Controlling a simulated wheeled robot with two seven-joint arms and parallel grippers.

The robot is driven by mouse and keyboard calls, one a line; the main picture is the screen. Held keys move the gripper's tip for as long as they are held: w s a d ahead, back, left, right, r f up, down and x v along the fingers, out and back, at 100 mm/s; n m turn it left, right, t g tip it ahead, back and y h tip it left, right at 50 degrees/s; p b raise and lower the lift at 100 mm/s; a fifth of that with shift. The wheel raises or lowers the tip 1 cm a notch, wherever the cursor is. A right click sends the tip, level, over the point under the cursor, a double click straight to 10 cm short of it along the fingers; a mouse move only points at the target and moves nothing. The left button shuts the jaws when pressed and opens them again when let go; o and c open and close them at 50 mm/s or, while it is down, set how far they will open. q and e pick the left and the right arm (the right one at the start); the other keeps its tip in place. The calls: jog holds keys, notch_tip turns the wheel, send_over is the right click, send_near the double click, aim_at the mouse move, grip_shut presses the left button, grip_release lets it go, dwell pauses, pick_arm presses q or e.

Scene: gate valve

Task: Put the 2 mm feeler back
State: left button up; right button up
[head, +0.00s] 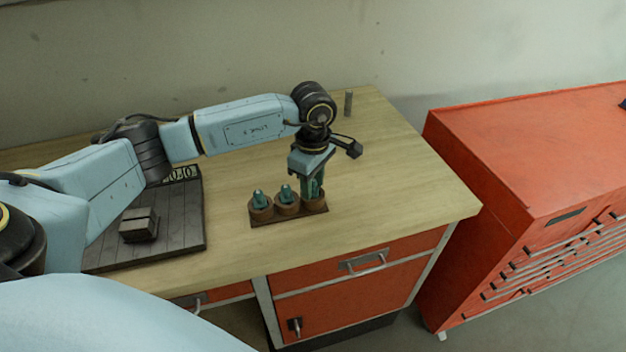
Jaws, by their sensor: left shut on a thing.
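A small brown wooden holder (290,217) with three round cups in a row stands near the front of the workbench. Teal feelers stand upright in the left cup (259,199) and the middle cup (286,194). My left gripper (313,188) points down over the right cup (314,201). It is shut on a teal feeler (318,188), whose lower end is at the cup's mouth. The fingers partly hide it, so I cannot tell how deep it sits or read a size on it. My right gripper is not in view.
A dark slatted board (185,228) with a grey block (139,225) lies left of the holder, partly under my left arm. A small grey cylinder (348,103) stands at the back. The wooden bench top (400,190) is clear to the right. A red cabinet (520,170) stands beyond it.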

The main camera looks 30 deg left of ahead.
aim_at(313, 181)
pick_arm(q)
jog(key=shift+f, duration=0.15)
jog(key=o, duration=1)
notch_tip(313, 181, up, 12)
jog(key=b, duration=0.1)
jog(key=shift+r, duration=0.25)
